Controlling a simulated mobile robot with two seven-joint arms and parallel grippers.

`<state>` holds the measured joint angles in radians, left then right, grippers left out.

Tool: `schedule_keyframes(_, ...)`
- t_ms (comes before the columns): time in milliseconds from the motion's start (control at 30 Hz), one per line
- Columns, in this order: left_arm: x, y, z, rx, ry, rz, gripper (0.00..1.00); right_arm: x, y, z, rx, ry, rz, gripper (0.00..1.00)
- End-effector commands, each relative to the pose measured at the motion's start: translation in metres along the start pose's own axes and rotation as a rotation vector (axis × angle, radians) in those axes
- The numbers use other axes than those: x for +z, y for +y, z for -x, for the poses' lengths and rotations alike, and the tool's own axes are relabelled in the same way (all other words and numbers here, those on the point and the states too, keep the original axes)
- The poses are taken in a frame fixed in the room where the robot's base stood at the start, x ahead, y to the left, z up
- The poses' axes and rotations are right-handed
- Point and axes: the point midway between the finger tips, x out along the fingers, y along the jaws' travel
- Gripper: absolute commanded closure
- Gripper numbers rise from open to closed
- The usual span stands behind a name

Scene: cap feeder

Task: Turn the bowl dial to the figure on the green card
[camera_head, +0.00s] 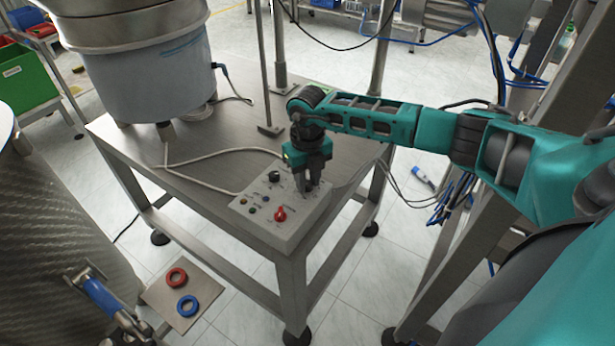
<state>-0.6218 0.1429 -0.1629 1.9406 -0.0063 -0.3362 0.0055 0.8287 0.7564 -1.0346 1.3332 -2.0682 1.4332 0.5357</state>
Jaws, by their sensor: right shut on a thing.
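A light grey control box (262,228) sits at the front corner of the steel table. Its top carries a black dial (274,176), a red knob (280,214) and several small buttons. My right gripper (308,186) comes from the right and points down at the right part of the box top. It is shut on a dial there, which the fingers hide. I cannot read any labels or figures on the box. My left gripper is not in view.
The bowl feeder (150,60) stands on the steel table (225,150) at the back left. A thin post (264,65) rises behind the box. A grey cable runs to the box. A plate (180,300) with red and blue rings is at the lower left.

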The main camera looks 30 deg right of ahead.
Motion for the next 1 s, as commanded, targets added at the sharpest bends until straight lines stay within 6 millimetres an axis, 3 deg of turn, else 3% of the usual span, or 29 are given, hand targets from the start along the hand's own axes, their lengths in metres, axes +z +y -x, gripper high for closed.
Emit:
schedule_keyframes(67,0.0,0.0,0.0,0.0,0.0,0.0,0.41,0.0,-0.001,0.001,-0.002,0.0,-0.001,1.0)
schedule_keyframes(100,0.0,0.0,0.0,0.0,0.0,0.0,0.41,0.0,-0.001,0.001,-0.002,0.0,-0.001,0.71)
schedule_keyframes(367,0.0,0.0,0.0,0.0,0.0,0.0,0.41,0.0,-0.001,0.0,-0.001,0.0,0.001,0.46)
schedule_keyframes(600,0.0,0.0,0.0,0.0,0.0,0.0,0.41,0.0,0.0,0.001,0.0,0.0,0.002,0.46)
schedule_keyframes(733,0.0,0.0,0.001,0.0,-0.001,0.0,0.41,0.001,0.0,0.011,0.001,-0.002,0.002,0.46)
schedule_keyframes(1000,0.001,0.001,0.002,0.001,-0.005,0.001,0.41,0.001,-0.001,0.067,0.0,-0.006,0.001,0.46)
